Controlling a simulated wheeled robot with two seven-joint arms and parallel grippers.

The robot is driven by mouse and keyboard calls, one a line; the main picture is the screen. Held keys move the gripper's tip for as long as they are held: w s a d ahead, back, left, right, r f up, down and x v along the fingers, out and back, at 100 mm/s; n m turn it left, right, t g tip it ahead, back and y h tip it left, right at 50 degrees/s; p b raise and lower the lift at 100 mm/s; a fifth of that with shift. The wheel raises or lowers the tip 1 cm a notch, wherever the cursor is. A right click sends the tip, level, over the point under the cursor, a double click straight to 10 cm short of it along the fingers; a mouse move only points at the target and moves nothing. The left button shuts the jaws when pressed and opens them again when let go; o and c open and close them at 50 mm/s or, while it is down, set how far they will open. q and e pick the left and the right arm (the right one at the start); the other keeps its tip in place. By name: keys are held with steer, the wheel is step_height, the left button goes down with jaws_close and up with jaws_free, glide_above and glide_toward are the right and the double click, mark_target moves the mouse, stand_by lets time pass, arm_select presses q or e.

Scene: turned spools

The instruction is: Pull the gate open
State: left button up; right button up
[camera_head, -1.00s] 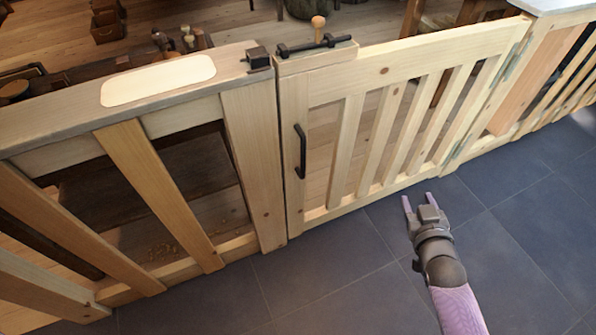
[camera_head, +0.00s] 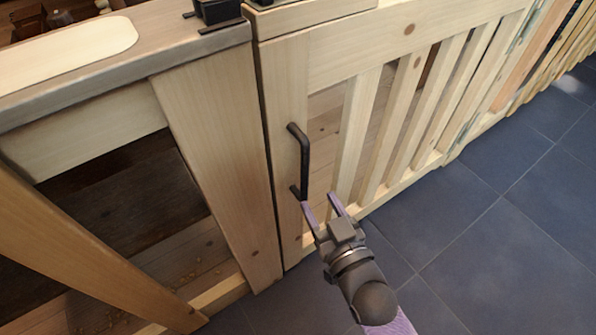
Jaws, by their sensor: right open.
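The wooden gate (camera_head: 347,61) stands in line with the fence, with a narrow dark gap along its left edge; it looks closed. Its black bar handle (camera_head: 304,163) is upright on the left stile. My right gripper (camera_head: 321,205) is open, with its two purple fingers pointing up at the lower end of the handle. The left finger overlaps the handle's lower end in the picture; I cannot tell whether they touch. A dark latch part (camera_head: 217,12) sits on top of the fence post beside the gate, cut off by the frame edge. My left gripper is not in view.
The fixed fence post (camera_head: 215,150) and slanted slats (camera_head: 85,255) stand to the left. A cream plate (camera_head: 70,50) lies on the fence's top rail. Hinges (camera_head: 522,35) show at the gate's right edge. The dark tiled floor (camera_head: 500,220) in front is clear.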

mark_target(306, 179)
steer(key=b+x, duration=0.1)
steer(key=x, duration=0.1)
steer(key=b+x, duration=0.1)
steer(key=x, duration=0.1)
steer(key=b+x, duration=0.1)
steer(key=x, duration=0.1)
steer(key=shift+w+a+f, duration=0.1)
steer(key=shift+w+f, duration=0.15)
steer(key=shift+w, duration=0.1)
steer(key=shift+w+a+r, duration=0.1)
steer(key=shift+w+a, duration=0.05)
steer(key=shift+w, duration=0.1)
steer(key=shift+w+r, duration=0.1)
steer(key=shift+r, duration=0.05)
steer(key=c, duration=0.4)
jaws_close()
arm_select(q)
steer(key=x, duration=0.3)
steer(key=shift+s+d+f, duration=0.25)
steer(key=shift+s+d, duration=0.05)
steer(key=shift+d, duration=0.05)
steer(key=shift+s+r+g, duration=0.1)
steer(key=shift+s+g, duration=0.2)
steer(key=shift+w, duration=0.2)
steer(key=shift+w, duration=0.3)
